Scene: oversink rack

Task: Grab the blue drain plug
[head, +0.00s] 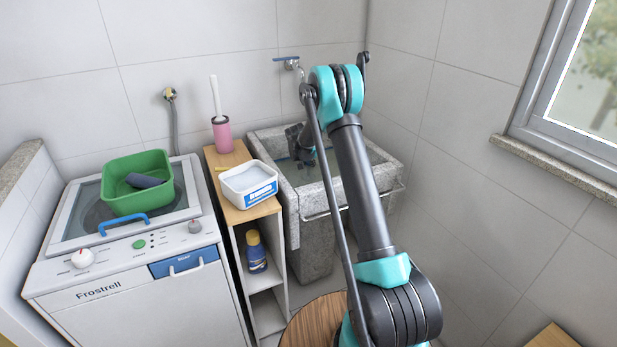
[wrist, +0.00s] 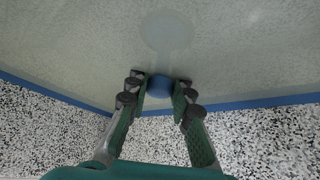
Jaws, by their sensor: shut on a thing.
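The blue drain plug (wrist: 159,86) shows as a small round blue piece between my fingertips in the wrist view. My gripper (wrist: 158,88) is shut on it, one finger on each side. In the head view my gripper (head: 306,163) reaches down into the stone sink (head: 391,172). The plug cannot be made out there, as my gripper and the sink's front wall block the view. A pale round patch (wrist: 167,31) shows on the grey-green surface beyond the plug; I cannot tell whether it is the drain or a reflection.
The sink's speckled wall (wrist: 255,135) and a blue band (wrist: 250,104) lie close to my fingers. Left of the sink, a narrow shelf holds a white tub (head: 247,184) and a pink brush holder (head: 222,134). A green basin (head: 137,200) sits on the washing machine (head: 150,300).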

